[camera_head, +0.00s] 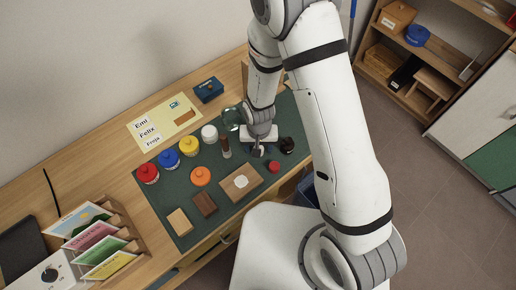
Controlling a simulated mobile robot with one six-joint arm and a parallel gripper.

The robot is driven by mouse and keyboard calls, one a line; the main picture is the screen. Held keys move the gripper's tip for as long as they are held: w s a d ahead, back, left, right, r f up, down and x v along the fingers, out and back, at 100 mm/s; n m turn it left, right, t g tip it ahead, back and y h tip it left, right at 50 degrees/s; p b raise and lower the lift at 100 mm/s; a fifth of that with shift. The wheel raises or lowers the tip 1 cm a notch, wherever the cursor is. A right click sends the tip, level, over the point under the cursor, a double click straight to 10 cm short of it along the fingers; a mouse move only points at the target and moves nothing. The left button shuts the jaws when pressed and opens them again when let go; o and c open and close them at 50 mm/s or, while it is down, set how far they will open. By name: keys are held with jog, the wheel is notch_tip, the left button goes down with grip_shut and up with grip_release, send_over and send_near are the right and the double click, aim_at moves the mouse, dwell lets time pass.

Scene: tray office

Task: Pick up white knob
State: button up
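A white round piece (241,182) sits on a flat square wooden block (253,178) on the dark green mat. A white jar-like knobbed piece (209,133) stands farther back on the mat, beside a yellow one; I cannot tell which of the two white pieces is the white knob. My gripper (264,152) points down over the right part of the mat, right of the white jar and above the wooden block in the picture. It is apart from both white pieces. Its fingertips are too small to show whether they are open.
Red (147,173), blue (169,158) and yellow (189,145) jars line the mat's back left. An orange piece (201,176) lies in front. A dark knobbed piece (287,145) and small red piece (274,166) are near my gripper. A brown upright piece (225,147) stands left of it.

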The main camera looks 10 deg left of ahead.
jog(key=shift+f, duration=0.3)
jog(key=c, duration=1.1)
